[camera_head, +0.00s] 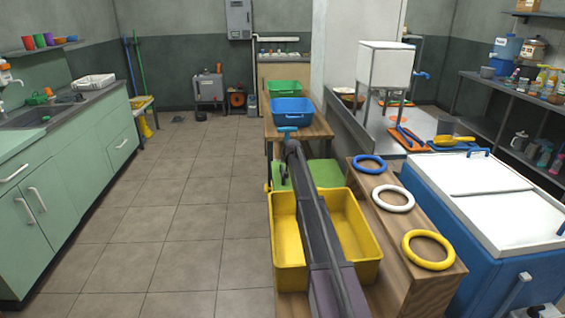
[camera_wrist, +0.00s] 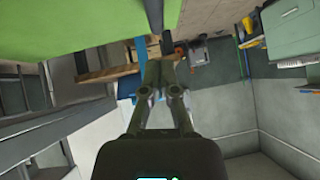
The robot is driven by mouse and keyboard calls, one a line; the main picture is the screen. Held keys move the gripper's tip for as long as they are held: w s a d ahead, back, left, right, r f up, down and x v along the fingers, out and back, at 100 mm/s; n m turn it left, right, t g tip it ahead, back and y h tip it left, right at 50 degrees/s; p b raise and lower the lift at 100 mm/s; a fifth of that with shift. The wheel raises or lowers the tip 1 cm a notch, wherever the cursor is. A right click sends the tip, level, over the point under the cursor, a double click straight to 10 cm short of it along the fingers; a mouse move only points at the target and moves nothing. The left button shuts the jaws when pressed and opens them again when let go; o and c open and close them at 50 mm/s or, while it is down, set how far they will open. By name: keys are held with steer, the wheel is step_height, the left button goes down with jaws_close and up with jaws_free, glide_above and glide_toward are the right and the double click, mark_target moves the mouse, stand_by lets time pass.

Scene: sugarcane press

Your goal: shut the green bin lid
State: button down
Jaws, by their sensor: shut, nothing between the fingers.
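A flat green surface (camera_head: 325,173), which looks like the green bin lid, shows just behind the open yellow bin (camera_head: 288,240) in the head view. My arm crosses in front of it and hides its middle. I cannot tell from here how far the lid is tilted. In the wrist view a large green surface (camera_wrist: 55,25) fills the upper left, close to the camera. My gripper (camera_wrist: 160,64) is shut and empty, its fingertips near the edge of that green surface. I cannot tell whether they touch it.
A wooden bench with blue (camera_head: 367,164), white (camera_head: 393,198) and yellow (camera_head: 428,249) rings stands right of the yellow bin. A blue chest (camera_head: 450,215) is beyond it. Blue (camera_head: 292,112) and green (camera_head: 287,87) tubs sit on a table behind. The tiled floor at left is clear.

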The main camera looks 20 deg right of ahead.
steer(key=p+v, duration=0.6)
steer(key=v, duration=0.4)
steer(key=shift+d, duration=0.15)
stand_by(0.4)
